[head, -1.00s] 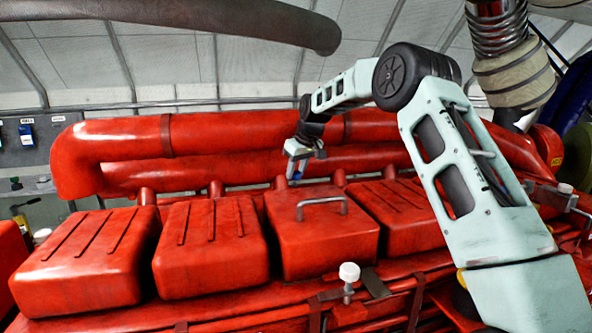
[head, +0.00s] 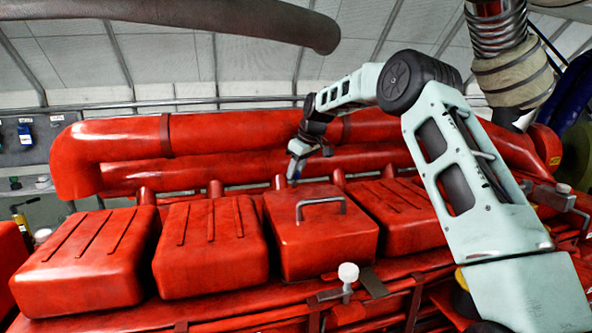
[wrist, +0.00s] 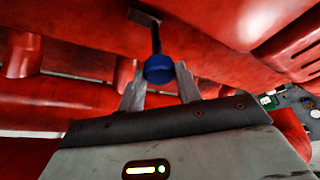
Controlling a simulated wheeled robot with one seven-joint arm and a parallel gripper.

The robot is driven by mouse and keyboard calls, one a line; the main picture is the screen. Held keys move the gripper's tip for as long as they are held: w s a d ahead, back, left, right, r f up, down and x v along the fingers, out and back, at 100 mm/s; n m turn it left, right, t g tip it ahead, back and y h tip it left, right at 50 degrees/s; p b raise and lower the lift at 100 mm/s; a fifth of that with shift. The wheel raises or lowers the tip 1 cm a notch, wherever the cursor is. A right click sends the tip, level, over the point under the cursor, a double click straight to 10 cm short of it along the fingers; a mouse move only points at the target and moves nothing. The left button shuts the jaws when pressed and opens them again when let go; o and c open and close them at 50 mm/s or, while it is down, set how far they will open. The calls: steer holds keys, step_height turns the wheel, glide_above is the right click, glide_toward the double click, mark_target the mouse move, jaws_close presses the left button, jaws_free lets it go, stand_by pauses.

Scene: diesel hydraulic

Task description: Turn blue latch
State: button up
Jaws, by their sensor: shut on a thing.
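The blue latch (wrist: 158,69) shows in the wrist view as a round blue knob on a dark stem that leads up to a flat dark plate against the red machine. My gripper (wrist: 160,82) is shut on the knob, with one finger on each side. In the head view my gripper (head: 292,180) is behind the red cover with the grey handle, in front of the lower red pipe. The latch is too small there to make out clearly.
Red box covers (head: 210,250) stand in a row in front of my gripper. Thick red pipes (head: 230,135) run close behind it. A white knob (head: 348,272) stands on the front ledge. A dark hose (head: 230,18) hangs overhead, with open space below it.

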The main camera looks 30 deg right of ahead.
steer(key=o, duration=1)
steer(key=shift+c, duration=0.2)
steer(key=shift+r, duration=0.1)
steer(key=b+v, duration=0.4)
steer(key=v, duration=1.3)
steer(key=shift+s+b, duration=0.15)
steer(key=shift+b, duration=0.2)
